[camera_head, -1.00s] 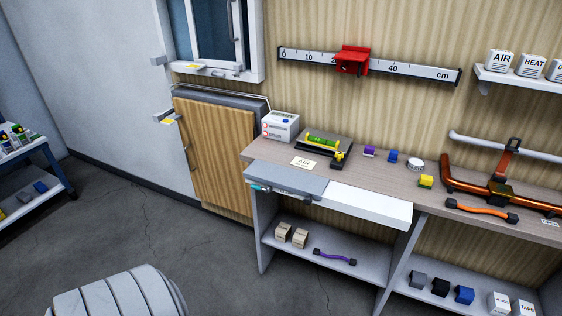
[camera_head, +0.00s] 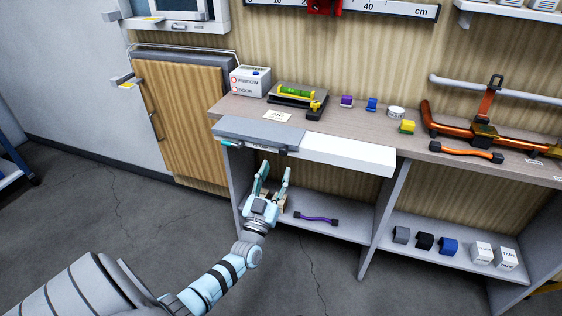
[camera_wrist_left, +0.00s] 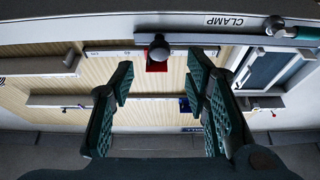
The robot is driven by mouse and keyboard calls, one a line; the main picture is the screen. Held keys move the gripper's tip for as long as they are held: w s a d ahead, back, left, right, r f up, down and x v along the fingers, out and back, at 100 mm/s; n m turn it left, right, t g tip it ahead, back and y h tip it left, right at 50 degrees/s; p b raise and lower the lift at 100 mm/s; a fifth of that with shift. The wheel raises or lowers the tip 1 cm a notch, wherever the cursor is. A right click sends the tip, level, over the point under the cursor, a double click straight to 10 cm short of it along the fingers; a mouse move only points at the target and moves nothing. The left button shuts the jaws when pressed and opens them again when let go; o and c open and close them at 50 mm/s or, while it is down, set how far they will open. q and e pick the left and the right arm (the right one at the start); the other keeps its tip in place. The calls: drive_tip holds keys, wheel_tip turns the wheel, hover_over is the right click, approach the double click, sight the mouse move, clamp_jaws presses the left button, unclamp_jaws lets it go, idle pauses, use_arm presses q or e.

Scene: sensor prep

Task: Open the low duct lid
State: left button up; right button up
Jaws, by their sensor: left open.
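My left gripper (camera_head: 274,176) is open and empty, in front of the bench's lower shelf, below the bench top. In the left wrist view its fingers (camera_wrist_left: 160,80) are spread with nothing between them. A low wood-faced panel (camera_head: 184,118) with a dark handle stands at the left under a grey top (camera_head: 185,62); it looks closed. A grey flat piece (camera_head: 255,130) with a small handle lies along the bench's front edge, above my gripper. I cannot tell for sure which is the low duct lid. My right gripper is not in view.
The bench top (camera_head: 350,138) carries a white box (camera_head: 250,82), a green level (camera_head: 297,92) and small coloured blocks. The floor (camera_head: 110,200) at left is clear.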

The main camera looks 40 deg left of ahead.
sight(283, 154)
use_arm(q)
drive_tip(key=b+x, duration=0.1)
drive_tip(key=x, duration=0.4)
drive_tip(key=shift+w, duration=0.2)
clamp_jaws()
